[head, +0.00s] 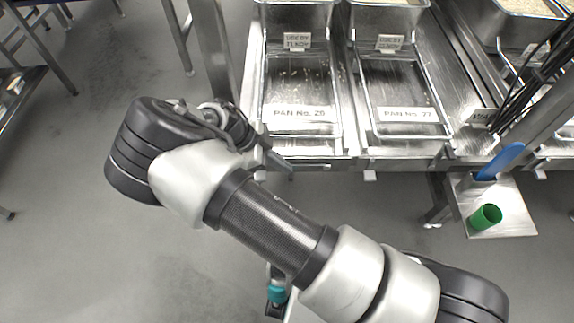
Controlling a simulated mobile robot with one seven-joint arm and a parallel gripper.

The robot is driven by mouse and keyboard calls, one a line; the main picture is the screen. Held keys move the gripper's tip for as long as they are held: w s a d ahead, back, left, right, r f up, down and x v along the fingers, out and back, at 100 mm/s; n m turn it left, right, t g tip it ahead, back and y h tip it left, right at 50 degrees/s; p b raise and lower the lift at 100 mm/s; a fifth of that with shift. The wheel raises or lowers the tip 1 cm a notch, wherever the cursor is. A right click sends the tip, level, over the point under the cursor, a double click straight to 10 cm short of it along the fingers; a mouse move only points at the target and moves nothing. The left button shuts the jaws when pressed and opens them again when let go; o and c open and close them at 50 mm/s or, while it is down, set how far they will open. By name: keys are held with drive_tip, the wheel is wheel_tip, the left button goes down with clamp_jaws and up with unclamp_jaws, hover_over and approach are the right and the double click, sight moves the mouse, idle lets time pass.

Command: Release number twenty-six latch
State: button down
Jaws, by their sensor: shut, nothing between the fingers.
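The pan labelled number 26 (301,138) is a shallow metal tray on the steel counter, left of the pan labelled number 27 (408,128). Its white label (299,115) lies across its near part. The latch of number 26 cannot be made out clearly; a small dark fitting (314,167) shows on the counter's front edge below this pan. My gripper (286,167) is at the front left of pan 26, close to the counter edge. It looks shut and holds nothing. I cannot tell whether it touches the edge. My wrist hides part of the counter's left corner.
Metal hoppers with "use by" tags (297,41) stand behind both pans.

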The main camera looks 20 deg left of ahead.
drive_tip(key=shift+a+f, duration=0.15)
drive_tip(key=shift+f, duration=0.15)
drive_tip(key=shift+r, duration=0.1)
idle(0.3)
wheel_tip(320, 180, up, 10)
drive_tip(key=shift+p, duration=0.35)
drive_tip(key=shift+s, duration=0.1)
idle(0.4)
